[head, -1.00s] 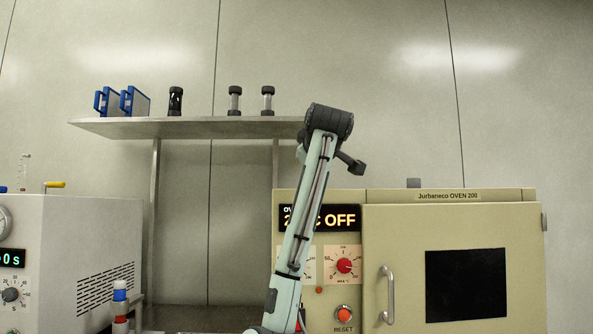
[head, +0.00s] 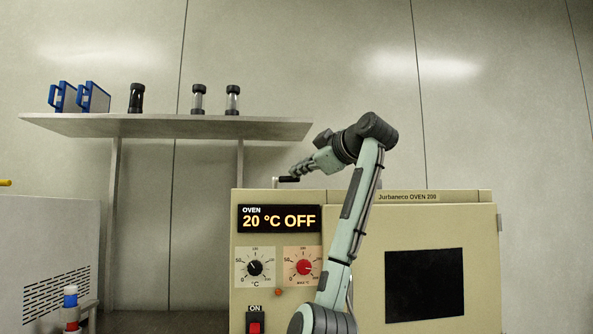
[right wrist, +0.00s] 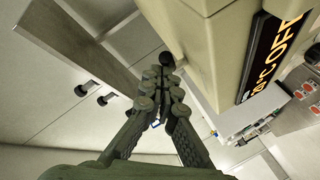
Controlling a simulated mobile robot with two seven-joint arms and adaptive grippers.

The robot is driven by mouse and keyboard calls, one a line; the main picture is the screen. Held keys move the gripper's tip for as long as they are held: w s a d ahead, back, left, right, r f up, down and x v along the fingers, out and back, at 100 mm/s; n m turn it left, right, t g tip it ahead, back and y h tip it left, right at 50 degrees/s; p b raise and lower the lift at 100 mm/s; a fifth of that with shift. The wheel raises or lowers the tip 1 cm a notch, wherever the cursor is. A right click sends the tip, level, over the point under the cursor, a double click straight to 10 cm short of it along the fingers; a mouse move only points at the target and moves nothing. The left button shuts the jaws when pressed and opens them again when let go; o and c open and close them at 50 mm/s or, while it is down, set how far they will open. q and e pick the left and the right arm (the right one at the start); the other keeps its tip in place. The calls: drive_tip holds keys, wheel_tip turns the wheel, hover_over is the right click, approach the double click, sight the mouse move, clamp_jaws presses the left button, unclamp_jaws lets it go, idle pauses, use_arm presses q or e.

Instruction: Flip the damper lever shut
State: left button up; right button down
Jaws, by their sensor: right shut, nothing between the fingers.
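The damper lever shows in the head view as a short black handle (head: 289,179) lying level above the top left of the oven (head: 445,197), with a small grey post at its left end. My right gripper (head: 295,171) is shut and empty, pointing left and down just over the handle; I cannot tell whether it touches. In the right wrist view the shut fingertips (right wrist: 163,72) are close to a dark rounded end (right wrist: 166,59), likely the lever handle, beside the oven's top edge. My left gripper is not in view.
The oven's display (head: 279,219) reads 20 °C OFF. A shelf (head: 165,127) with blue cases and dark-capped cylinders stands at left behind the oven, near my gripper's height. A white machine (head: 50,255) stands far left. Wall space above the oven is free.

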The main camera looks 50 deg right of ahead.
drive_tip(key=shift+d, duration=0.5)
drive_tip(key=shift+a, duration=0.3)
drive_tip(key=v, duration=1.1)
drive_tip(key=shift+s, duration=0.4)
drive_tip(key=shift+a+r, duration=0.1)
